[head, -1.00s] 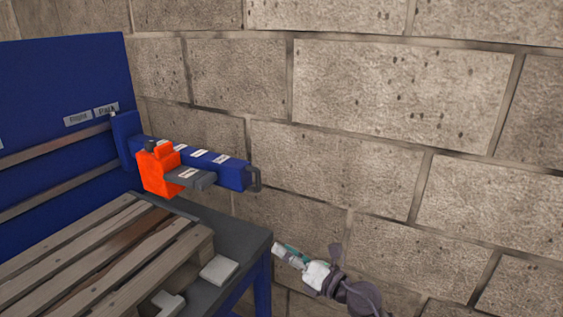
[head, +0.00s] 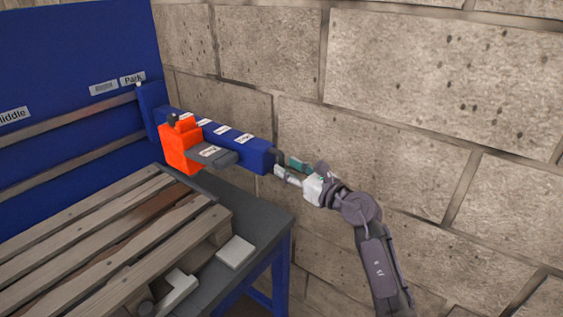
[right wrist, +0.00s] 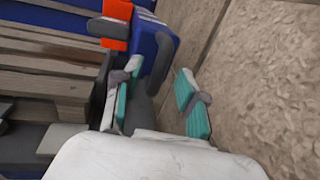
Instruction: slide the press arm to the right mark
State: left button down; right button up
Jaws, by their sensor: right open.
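The press arm is a blue beam (head: 252,152) reaching out from the blue back panel, with an orange block (head: 180,147) and a grey plate on its side. A dark handle (right wrist: 160,62) is at its free end; in the head view it is mostly hidden by my fingers. My right gripper (head: 286,170) is open at that end, and it also shows in the right wrist view (right wrist: 152,98). There the handle lies just ahead, in the gap between the fingers; contact is unclear. The carriage end (head: 148,112) is near the "Park" label (head: 132,79). My left gripper is out of view.
Two rails (head: 75,117) run along the panel, with a "Middle" label (head: 13,115) farther left and an unreadable label (head: 103,88) beside "Park". A wooden pallet (head: 110,245) lies on the grey table (head: 262,217) below the beam. A block wall (head: 420,90) stands close on the right.

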aim_at(283, 164)
jog(key=shift+x, duration=1.65)
grip_shut()
